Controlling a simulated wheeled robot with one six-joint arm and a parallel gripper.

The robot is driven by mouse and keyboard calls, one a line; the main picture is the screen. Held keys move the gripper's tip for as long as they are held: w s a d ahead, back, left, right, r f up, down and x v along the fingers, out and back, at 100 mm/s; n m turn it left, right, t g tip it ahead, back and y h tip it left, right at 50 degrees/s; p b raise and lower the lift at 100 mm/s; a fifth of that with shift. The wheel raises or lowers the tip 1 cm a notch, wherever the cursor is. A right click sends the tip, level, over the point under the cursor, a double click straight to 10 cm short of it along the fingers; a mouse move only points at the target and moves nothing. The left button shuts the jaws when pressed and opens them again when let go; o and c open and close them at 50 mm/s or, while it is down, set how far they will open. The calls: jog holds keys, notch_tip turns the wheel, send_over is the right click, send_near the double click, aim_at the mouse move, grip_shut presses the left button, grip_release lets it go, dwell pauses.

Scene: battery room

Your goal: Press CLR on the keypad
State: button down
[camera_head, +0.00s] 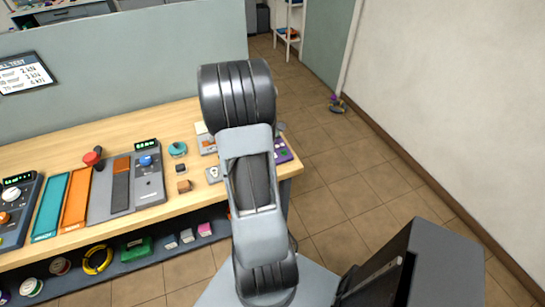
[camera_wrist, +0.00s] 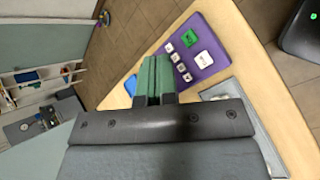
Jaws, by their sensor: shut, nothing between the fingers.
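A purple keypad (camera_wrist: 203,68) lies on the wooden table in the wrist view, with several small white keys, a larger white key (camera_wrist: 205,58) and a green key (camera_wrist: 189,38). I cannot read the key labels, so I cannot tell which is CLR. My gripper (camera_wrist: 155,60) is shut and empty, its green fingers appearing just left of the keypad's white keys. I cannot tell its height above the table. In the head view, part of the purple keypad (camera_head: 284,152) shows at the table's right end; my arm hides the rest and my gripper.
The wooden table (camera_head: 130,130) carries a grey panel with a blue knob (camera_head: 147,161), orange and teal strips, and a teal round piece (camera_head: 177,149). A blue thing (camera_wrist: 130,86) sits beside my fingers. A grey partition (camera_head: 120,70) stands behind. Tiled floor right of the table is open.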

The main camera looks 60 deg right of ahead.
notch_tip(320, 180, down, 8)
jog(key=b, duration=0.5)
jog(key=shift+r, duration=0.2)
jog(key=shift+f+b, duration=0.45)
jog(key=shift+b, duration=0.25)
jog(key=shift+f, duration=0.15)
dwell(1.1)
jog(key=shift+f+b, duration=0.3)
jog(key=shift+b, duration=0.25)
jog(key=shift+f+b, duration=0.4)
jog(key=shift+b, duration=0.05)
dwell(0.5)
jog(key=shift+r, duration=0.15)
jog(key=shift+r+p, duration=0.6)
jog(key=shift+r, duration=0.15)
